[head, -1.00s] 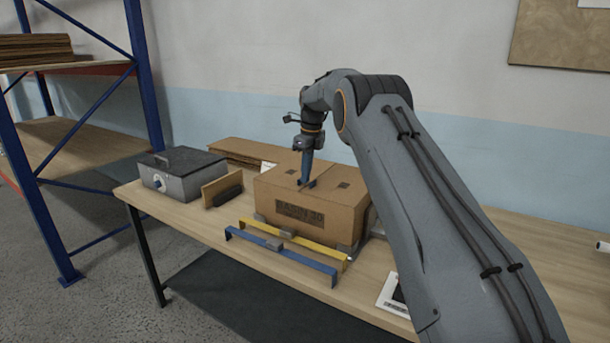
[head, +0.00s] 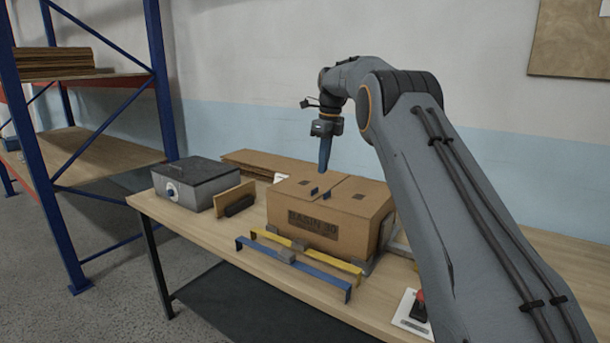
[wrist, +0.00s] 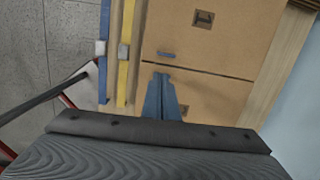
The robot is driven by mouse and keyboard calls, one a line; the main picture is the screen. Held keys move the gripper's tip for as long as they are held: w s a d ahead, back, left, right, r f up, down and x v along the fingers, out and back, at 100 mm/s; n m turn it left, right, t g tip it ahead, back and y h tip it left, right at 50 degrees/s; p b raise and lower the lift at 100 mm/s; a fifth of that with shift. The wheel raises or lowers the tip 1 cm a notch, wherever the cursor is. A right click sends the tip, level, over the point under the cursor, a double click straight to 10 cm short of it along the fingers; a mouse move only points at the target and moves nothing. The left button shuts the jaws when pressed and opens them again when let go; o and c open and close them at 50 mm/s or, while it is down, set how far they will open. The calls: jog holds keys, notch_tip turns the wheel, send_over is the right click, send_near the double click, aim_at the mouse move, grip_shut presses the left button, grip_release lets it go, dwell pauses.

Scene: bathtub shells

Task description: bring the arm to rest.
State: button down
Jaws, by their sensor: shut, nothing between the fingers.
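My gripper (head: 325,168) points down above the cardboard box (head: 335,232) marked "BASIN 30". Its blue fingers are shut with nothing between them. In the wrist view the closed fingertips (wrist: 162,78) show over the top of the box (wrist: 200,55), beside its centre seam. The gripper appears clear of the box top. My arm reaches in from the right side of the head view.
The box stands on a wooden table (head: 225,247). In front of it lie a yellow bar (head: 335,262) and a blue bar (head: 320,279). A grey case (head: 195,183) is at the left. A red button (head: 419,307) is near the front edge. Shelving (head: 110,160) stands left.

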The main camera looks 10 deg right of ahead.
jog(key=s+f+n, duration=0.5)
jog(key=s+n, duration=0.3)
jog(key=s, duration=0.7)
jog(key=s+f+n+b, duration=0.1)
jog(key=s+f+n, duration=0.5)
jog(key=s, duration=0.9)
jog(key=s+f+n+h, duration=0.1)
jog(key=s+f+n, duration=0.4)
jog(key=s+n, duration=0.7)
jog(key=s, duration=0.3)
jog(key=shift+s+f+b, duration=0.35)
jog(key=shift+s, duration=0.05)
jog(key=shift+d, duration=0.1)
